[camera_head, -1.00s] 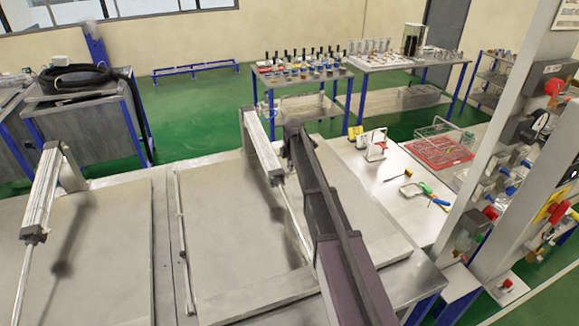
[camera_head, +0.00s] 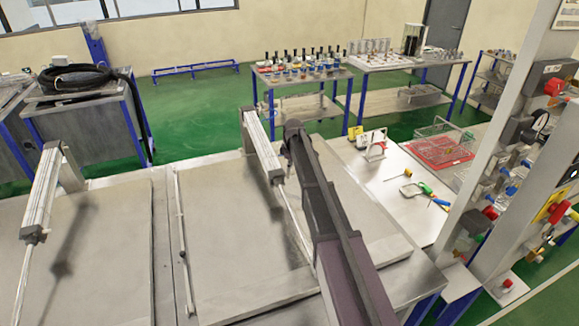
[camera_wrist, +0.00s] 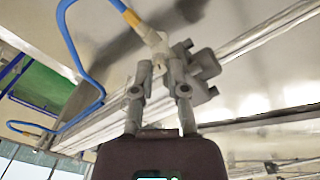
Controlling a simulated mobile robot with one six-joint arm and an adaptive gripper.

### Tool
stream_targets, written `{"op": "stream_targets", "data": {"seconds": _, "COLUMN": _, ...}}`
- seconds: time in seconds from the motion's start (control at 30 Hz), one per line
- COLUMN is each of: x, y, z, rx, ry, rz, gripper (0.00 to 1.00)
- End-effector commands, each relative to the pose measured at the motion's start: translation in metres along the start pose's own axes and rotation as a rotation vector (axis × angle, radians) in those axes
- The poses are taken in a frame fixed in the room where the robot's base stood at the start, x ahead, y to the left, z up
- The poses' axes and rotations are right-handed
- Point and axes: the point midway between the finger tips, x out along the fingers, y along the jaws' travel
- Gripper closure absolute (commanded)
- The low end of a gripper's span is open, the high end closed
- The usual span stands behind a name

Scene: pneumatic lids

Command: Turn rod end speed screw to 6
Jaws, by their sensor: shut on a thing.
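In the wrist view my gripper (camera_wrist: 163,62) reaches up from the bottom centre. Its two fingers are shut on the small rod end speed screw at the end of the cylinder. The screw itself is hidden between the fingertips, and its setting cannot be read. A pale fitting (camera_wrist: 153,38) with an orange collar and a blue hose (camera_wrist: 72,40) sits just beyond the fingertips. In the head view the right-hand cylinder (camera_head: 261,143) shows beside my dark arm, which hides my gripper there.
A second cylinder (camera_head: 42,190) stands over the left lid. The right lid (camera_head: 235,225) lies flat below my arm. A side bench (camera_head: 405,170) holds hand tools and a red tray (camera_head: 440,152). A post with valves and knobs (camera_head: 500,170) stands close on the right.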

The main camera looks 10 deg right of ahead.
Motion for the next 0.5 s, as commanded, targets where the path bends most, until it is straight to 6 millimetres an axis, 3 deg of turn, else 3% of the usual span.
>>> {"op": "stream_targets", "data": {"seconds": 0.5, "x": 0.0002, "y": -0.0019, "z": 0.0007, "rx": 0.489, "ry": -0.002, "rz": -0.001, "gripper": 1.0}}
